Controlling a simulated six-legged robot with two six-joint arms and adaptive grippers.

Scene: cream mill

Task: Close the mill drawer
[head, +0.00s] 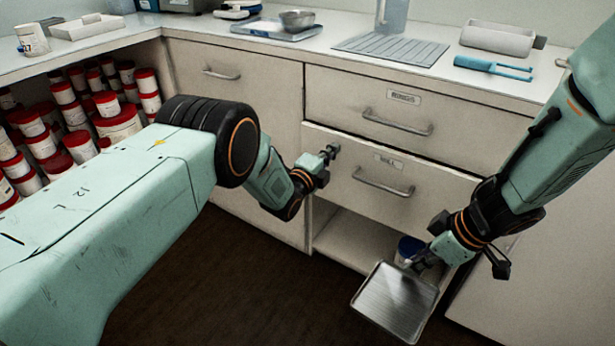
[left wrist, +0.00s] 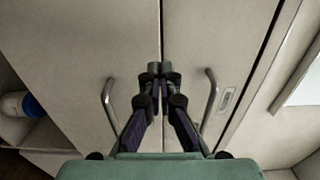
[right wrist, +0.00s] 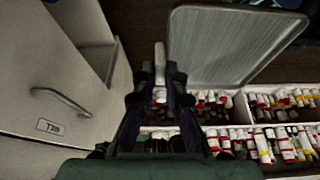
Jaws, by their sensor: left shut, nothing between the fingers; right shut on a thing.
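The mill drawer (head: 345,185) is the lower drawer, with a MILL label and bar handle (head: 383,182). A dark gap shows above its front, so it seems slightly out; how far I cannot tell. My left gripper (head: 332,150) is shut and empty, at the upper left of this front; whether it touches is unclear. In the left wrist view its fingertips (left wrist: 158,70) lie over the seam between two handled fronts. My right gripper (head: 420,263) is shut on a metal tray (head: 395,302), held low before the open shelf. The right wrist view shows this tray (right wrist: 235,40) and the MILL front (right wrist: 50,85).
The BUNGS drawer (head: 420,95) above looks shut. A blue-and-white jar (head: 408,248) stands in the open shelf under the mill drawer. Shelves of red-lidded jars (head: 118,118) stand at left. The counter holds a ribbed mat (head: 390,48) and blue tongs (head: 490,66). The dark floor (head: 230,290) is clear.

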